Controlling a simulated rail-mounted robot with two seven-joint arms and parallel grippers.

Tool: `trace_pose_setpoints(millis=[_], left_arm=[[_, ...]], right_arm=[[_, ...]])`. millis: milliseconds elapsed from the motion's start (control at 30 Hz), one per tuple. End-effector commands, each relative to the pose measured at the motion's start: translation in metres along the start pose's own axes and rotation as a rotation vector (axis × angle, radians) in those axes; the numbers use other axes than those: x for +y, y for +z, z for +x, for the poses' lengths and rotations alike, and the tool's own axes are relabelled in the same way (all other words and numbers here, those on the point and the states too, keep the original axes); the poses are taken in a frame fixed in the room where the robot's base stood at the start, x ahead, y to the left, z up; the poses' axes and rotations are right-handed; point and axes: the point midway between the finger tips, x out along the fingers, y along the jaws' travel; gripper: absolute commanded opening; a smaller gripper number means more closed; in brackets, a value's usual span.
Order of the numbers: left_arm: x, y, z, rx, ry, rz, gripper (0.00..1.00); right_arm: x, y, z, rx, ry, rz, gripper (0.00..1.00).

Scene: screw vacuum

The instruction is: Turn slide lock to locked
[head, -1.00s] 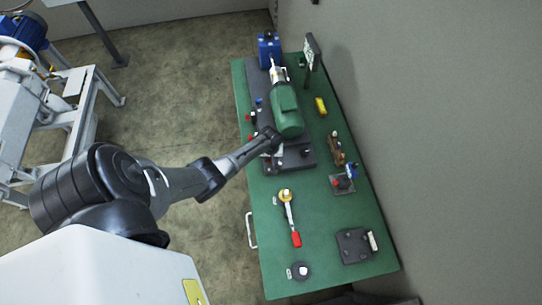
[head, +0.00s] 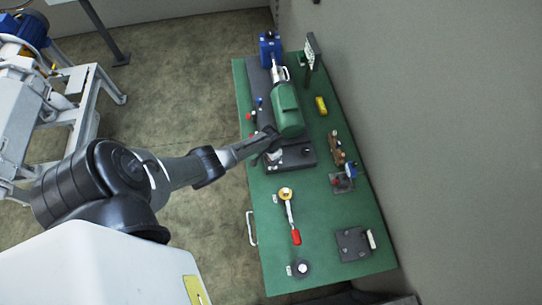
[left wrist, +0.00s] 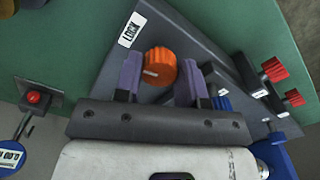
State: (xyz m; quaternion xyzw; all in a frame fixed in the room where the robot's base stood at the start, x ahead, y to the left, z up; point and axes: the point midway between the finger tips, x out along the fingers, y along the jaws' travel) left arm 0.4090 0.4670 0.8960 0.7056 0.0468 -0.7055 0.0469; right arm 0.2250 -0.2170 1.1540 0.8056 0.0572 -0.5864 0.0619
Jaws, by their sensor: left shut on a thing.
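The slide lock is an orange round knob (left wrist: 157,66) with a pale mark on its face, in the left wrist view. A white label reading LOCK (left wrist: 131,30) sits beside it on the dark base plate (left wrist: 110,70). My left gripper (left wrist: 161,80) has its two purple fingers on either side of the knob and is shut on it. In the head view my left gripper (head: 268,146) reaches the near-left part of the machine base and hides the knob. My right gripper is not in view.
The green machine (head: 287,108) stands on the dark base behind the gripper. A red-handled lever (head: 291,218) lies nearer on the green table (head: 327,205). Red knobs (left wrist: 275,69) sit to the right in the wrist view. A grey wall (head: 430,130) borders the table's right side.

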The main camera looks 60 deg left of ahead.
Motion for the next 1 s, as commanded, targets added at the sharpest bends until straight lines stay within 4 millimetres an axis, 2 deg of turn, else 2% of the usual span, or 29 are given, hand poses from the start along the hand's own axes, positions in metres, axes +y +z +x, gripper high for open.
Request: trace_pose_setpoints(millis=[400,967,1000], left_arm=[[-0.0014,0.0002,0.0005,0.0,-0.002,0.174,0.13],[-0.0012,0.0005,0.0007,-0.001,-0.002,0.202,0.13],[-0.0012,0.0005,0.0007,-0.001,-0.002,0.202,0.38]], right_arm=[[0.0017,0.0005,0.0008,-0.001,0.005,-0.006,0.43],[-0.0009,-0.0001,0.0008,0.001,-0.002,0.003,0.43],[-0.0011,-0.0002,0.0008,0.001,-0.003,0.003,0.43]])
